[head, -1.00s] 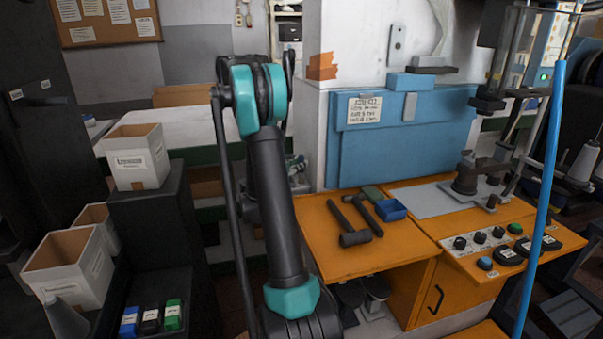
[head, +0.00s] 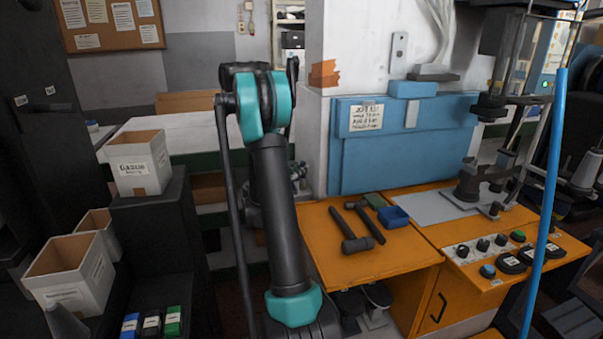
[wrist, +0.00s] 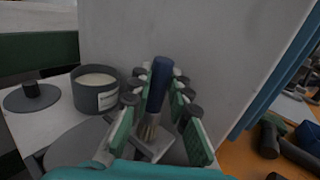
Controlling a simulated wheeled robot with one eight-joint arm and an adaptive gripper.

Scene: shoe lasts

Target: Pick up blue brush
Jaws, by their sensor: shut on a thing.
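The blue brush (wrist: 159,84) shows in the wrist view, held between the two fingers of my gripper (wrist: 157,98). Its dark blue handle points up and its pale brown bristles point down. The gripper is shut on the brush. The bristle end is close to a pale grey plate-like surface below, and I cannot tell whether they touch. In the head view my arm stands in the middle, and neither the gripper nor the brush can be made out there.
A dark cup with a label (wrist: 110,101) stands left of the brush, beside a white wall (wrist: 220,50). In the head view an orange bench (head: 372,267) holds hammers (head: 355,243) and a small blue tray (head: 393,216). Boxes (head: 139,164) stand at left.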

